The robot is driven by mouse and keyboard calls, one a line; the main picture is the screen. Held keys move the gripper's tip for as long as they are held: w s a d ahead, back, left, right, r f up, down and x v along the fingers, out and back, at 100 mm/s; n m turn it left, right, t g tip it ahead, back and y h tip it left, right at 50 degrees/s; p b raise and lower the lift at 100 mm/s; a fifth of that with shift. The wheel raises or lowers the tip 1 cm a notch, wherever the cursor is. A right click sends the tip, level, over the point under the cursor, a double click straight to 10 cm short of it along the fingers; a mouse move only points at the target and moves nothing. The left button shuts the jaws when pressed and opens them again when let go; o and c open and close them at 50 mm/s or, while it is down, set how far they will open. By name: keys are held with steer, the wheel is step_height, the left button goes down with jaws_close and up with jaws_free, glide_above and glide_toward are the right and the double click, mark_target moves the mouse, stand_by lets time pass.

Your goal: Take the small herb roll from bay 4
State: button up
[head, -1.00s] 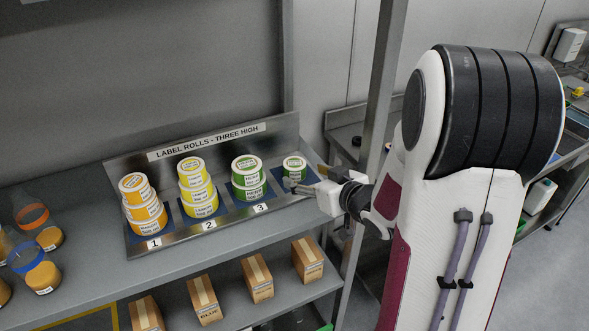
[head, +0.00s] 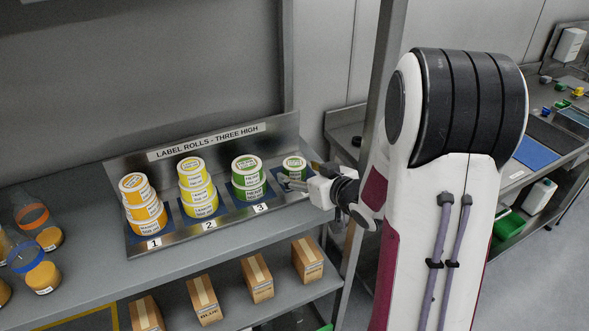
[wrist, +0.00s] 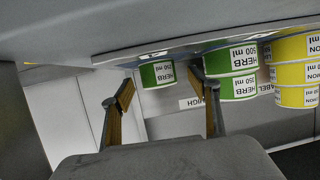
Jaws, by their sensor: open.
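The small herb roll (head: 294,166), green with a white label, stands alone in the rightmost bay of the rack. In the wrist view, which is upside down, the roll (wrist: 158,74) reads "HERB 250 ml" and appears between the two fingers, beyond their tips. My gripper (head: 297,184) is open and empty, low at the front right of that bay. Its fingers (wrist: 160,88) frame the roll in the wrist view; I cannot tell the exact gap to it. The gripper hides the bay's number plate and part of the roll's lower side in the head view.
Bay 3 (head: 260,208), just left, holds stacked green herb rolls (head: 247,178), close to my gripper; they also show in the wrist view (wrist: 232,72). Yellow rolls (head: 197,188) and orange rolls (head: 142,203) fill bays 2 and 1. A grey upright post (head: 375,100) stands near my arm.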

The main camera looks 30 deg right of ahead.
mark_target(294, 168)
steer(key=shift+x, duration=2.15)
steer(key=shift+d+r, duration=0.15)
steer(key=shift+d, duration=0.05)
steer(key=c, duration=1.3)
